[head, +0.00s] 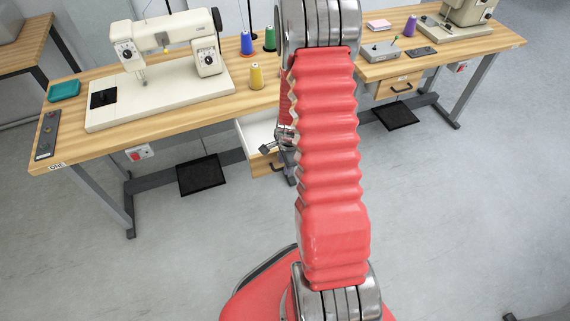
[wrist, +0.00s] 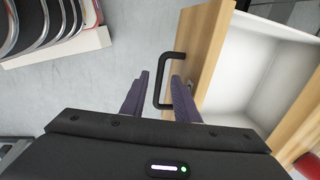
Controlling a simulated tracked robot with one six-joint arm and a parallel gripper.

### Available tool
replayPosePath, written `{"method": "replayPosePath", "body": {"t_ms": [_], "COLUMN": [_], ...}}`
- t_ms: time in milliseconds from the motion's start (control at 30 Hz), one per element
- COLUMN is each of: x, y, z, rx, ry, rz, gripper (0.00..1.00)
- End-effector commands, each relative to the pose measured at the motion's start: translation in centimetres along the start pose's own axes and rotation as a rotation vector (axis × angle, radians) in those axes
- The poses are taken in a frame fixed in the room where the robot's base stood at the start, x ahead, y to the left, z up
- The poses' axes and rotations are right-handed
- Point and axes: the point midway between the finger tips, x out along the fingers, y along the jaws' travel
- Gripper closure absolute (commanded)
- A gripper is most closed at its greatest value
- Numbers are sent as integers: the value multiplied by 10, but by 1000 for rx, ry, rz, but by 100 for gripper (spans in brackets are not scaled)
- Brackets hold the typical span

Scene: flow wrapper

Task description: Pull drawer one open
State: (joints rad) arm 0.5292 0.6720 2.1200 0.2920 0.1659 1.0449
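Drawer one (head: 256,136) is under the left sewing table, which carries a "ONE" label (head: 56,167). The drawer stands pulled out, and its white, empty-looking inside (wrist: 262,65) shows in the wrist view. Its wooden front (wrist: 205,48) carries a black bar handle (wrist: 163,78). My gripper (wrist: 160,80) is open, with one dark finger on each side of the handle bar and gaps visible beside it. In the head view my gripper (head: 272,148) is at the drawer front, partly hidden by my red arm, which also covers part of the drawer.
A cream sewing machine (head: 165,55) and several thread cones stand on the left table. The right table has another closed drawer (head: 398,86).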

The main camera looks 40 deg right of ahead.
Motion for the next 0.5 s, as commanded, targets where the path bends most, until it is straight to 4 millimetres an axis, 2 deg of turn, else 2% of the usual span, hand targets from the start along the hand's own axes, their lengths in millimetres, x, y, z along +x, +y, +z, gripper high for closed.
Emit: {"method": "replayPosePath", "body": {"t_ms": [500], "x": [-55], "y": [-1], "z": [0], "rx": [-1], "ry": [1], "rz": [-3], "gripper": [72]}}
